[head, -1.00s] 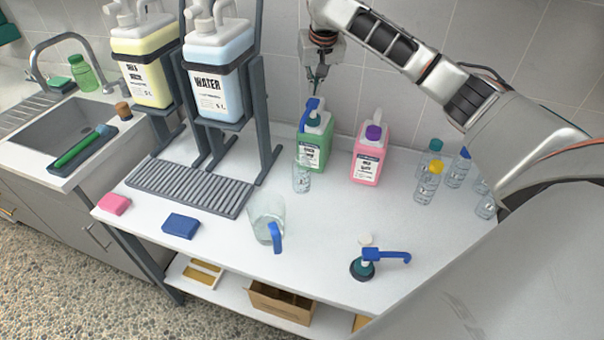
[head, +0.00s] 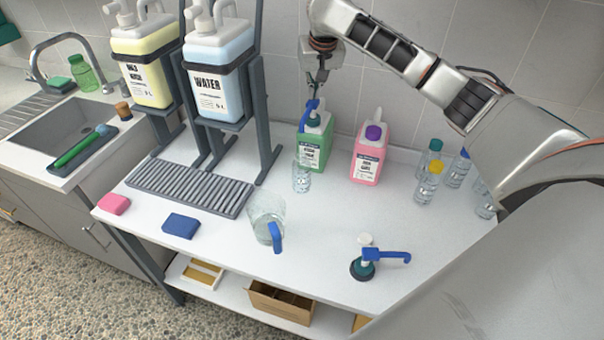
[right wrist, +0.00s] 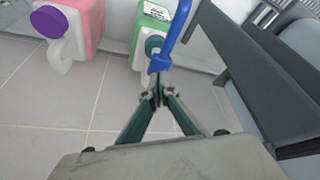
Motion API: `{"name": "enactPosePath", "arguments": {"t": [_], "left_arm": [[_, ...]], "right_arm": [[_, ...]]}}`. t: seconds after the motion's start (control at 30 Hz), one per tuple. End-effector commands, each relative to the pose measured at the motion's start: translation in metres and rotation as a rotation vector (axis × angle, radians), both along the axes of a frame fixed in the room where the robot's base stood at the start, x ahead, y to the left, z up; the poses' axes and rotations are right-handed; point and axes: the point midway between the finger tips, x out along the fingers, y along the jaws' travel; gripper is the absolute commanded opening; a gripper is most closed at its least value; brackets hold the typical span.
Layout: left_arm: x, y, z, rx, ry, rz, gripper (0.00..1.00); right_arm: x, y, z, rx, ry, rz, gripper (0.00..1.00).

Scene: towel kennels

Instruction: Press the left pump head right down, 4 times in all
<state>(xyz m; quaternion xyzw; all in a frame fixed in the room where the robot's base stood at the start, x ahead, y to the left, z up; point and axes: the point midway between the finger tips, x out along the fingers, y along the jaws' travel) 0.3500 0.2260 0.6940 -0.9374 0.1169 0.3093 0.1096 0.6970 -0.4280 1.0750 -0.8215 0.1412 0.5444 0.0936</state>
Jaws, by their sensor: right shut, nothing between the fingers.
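The left pump head (head: 311,106) is blue and sits on top of the green jug (head: 315,150) near the back wall. It also shows in the right wrist view (right wrist: 161,64), with its blue spout running up the picture. My right gripper (head: 316,96) points down just above the pump head, shut and empty. In the right wrist view its fingertips (right wrist: 157,97) meet close to the pump head; I cannot tell whether they touch it. My left gripper is out of view.
A pink jug (head: 369,155) with a purple cap stands right of the green one. A small clear bottle (head: 302,178) stands before the green jug. Several capped bottles (head: 430,183) stand at right. A clear measuring jug (head: 266,218) stands at the front.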

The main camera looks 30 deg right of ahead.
Motion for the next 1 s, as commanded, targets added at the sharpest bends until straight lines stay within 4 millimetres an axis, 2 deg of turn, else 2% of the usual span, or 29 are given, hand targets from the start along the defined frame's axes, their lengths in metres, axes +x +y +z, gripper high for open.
{"name": "enactPosePath", "arguments": {"t": [1.0], "left_arm": [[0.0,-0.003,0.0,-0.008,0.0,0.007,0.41]], "right_arm": [[-0.001,0.0,-0.034,-0.001,0.004,0.0,0.0]]}}
